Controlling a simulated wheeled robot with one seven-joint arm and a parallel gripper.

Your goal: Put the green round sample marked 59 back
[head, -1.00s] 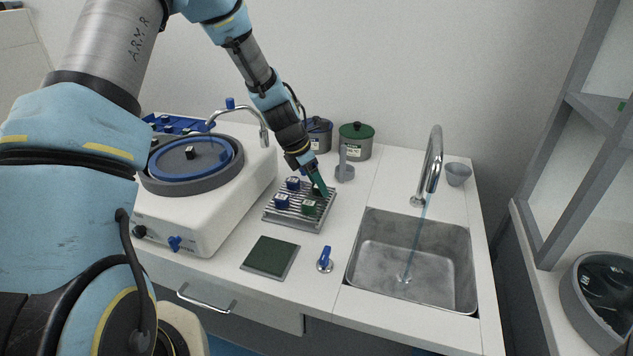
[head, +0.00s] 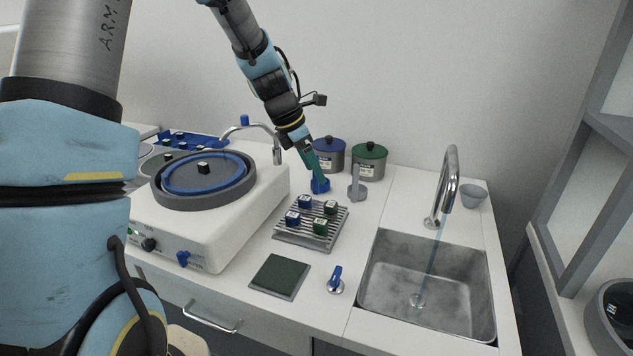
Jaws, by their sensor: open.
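A rack with grey slats (head: 285,240) stands on the counter and bears small square-looking samples with pale top labels. Two are dark green, one at the back right (head: 330,207) and one at the front right (head: 319,226). Two are blue, at the back left (head: 305,202) and the front left (head: 292,217). The labels are too small to read, so I cannot tell which green one is 59. My gripper (head: 319,182) has teal fingers and is open, above and behind the rack, apart from the samples. A blue piece shows at its tips; I cannot tell what it is.
A polishing machine with a blue-ringed disc (head: 203,173) stands left. Blue (head: 328,153) and green-lidded (head: 369,160) pots stand behind. A sink (head: 430,285) with running water is right.

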